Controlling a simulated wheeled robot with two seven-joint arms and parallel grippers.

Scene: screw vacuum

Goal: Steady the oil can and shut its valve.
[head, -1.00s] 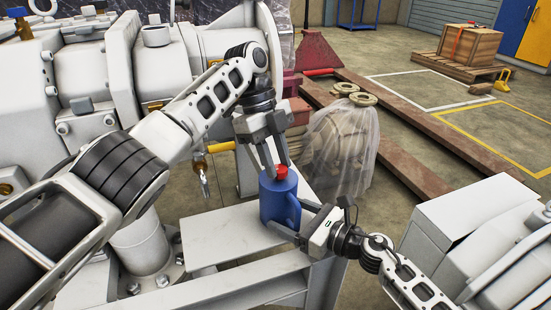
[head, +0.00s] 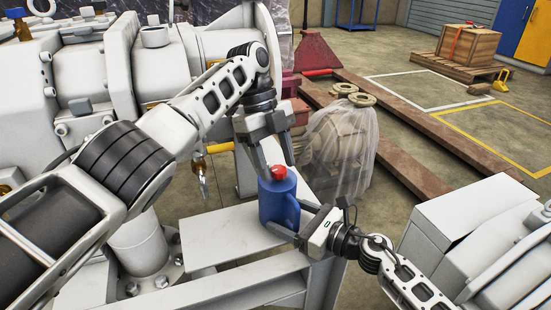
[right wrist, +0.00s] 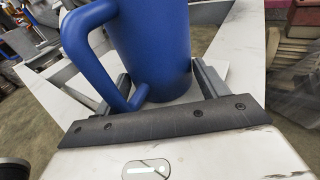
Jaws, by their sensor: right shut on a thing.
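The blue oil can (head: 278,204) stands upright on the pale metal ledge, with a red valve (head: 279,172) on its top. My left gripper (head: 277,169) points down from above at the valve. Its fingers are spread to either side of the valve, apart from each other; contact with it is unclear. My right gripper (head: 303,222) is shut on the oil can low down from the right, near the handle. The right wrist view shows the can's blue body (right wrist: 150,45) and handle (right wrist: 85,45) between the fingers; the valve is out of that view.
The pale ledge (head: 215,238) has bare room left of the can. A large white machine (head: 90,60) fills the left. A brass tap (head: 201,170) hangs left of my left gripper. Behind stand a plastic-wrapped part (head: 340,145) and brown beams (head: 420,130).

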